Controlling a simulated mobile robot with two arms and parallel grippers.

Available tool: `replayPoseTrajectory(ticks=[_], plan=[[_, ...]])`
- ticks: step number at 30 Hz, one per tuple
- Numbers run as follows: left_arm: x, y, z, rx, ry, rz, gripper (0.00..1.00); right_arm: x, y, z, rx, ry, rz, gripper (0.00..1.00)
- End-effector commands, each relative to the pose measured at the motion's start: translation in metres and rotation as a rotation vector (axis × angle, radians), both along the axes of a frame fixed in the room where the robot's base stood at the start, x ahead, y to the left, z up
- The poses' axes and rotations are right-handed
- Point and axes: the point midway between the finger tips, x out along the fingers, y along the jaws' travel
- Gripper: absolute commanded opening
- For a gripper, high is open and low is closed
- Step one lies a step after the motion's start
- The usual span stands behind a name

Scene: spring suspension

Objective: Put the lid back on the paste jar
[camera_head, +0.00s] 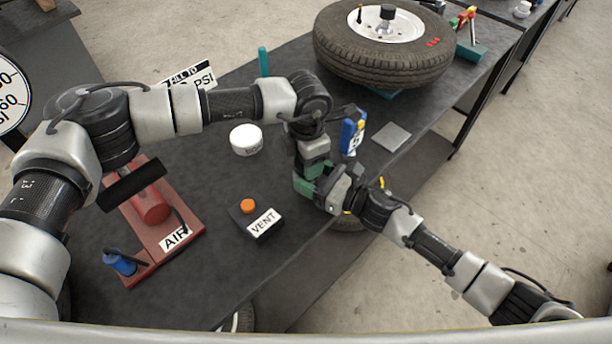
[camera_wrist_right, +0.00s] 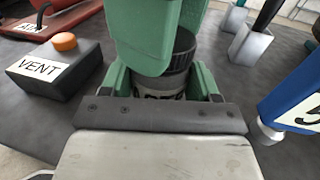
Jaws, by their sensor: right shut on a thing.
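My right gripper (camera_wrist_right: 162,90) is shut on the paste jar (camera_wrist_right: 160,92), a small jar with a printed label, between its green fingers. A dark ribbed round piece (camera_wrist_right: 182,50), which looks like the lid, is at the jar's top; I cannot tell whether it is seated. My left gripper (camera_head: 308,184) points down from above, and its green finger (camera_wrist_right: 145,38) covers part of the jar and dark piece in the right wrist view. I cannot tell whether it grips the dark piece. In the head view the grippers meet near the bench's front edge and hide the jar.
A white round tub or disc (camera_head: 246,140) lies on the dark bench (camera_head: 215,215) left of the grippers. The VENT box (camera_head: 255,216) and red AIR pump (camera_head: 150,208) are nearer. A blue gauge-like thing (camera_head: 352,132) and grey plate (camera_head: 391,137) are right; a tyre (camera_head: 380,60) is behind.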

Motion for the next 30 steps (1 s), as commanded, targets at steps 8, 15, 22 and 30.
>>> replayPoseTrajectory(ticks=[8, 15, 22, 30], plan=[[0.001, 0.001, 0.000, 0.000, -0.001, 0.004, 0.80, 0.000, 0.000, 0.000, -0.001, 0.001, 0.000, 0.00], [0.000, 0.000, 0.001, 0.000, -0.001, 0.004, 0.80, 0.000, 0.000, 0.000, -0.001, 0.001, 0.000, 0.00], [0.001, 0.000, 0.023, 0.000, -0.004, 0.004, 0.80, 0.000, 0.000, 0.000, -0.001, 0.001, 0.000, 0.00], [0.000, 0.000, 0.045, 0.001, 0.000, 0.005, 0.80, 0.000, 0.000, 0.000, 0.000, 0.001, 0.000, 0.00]])
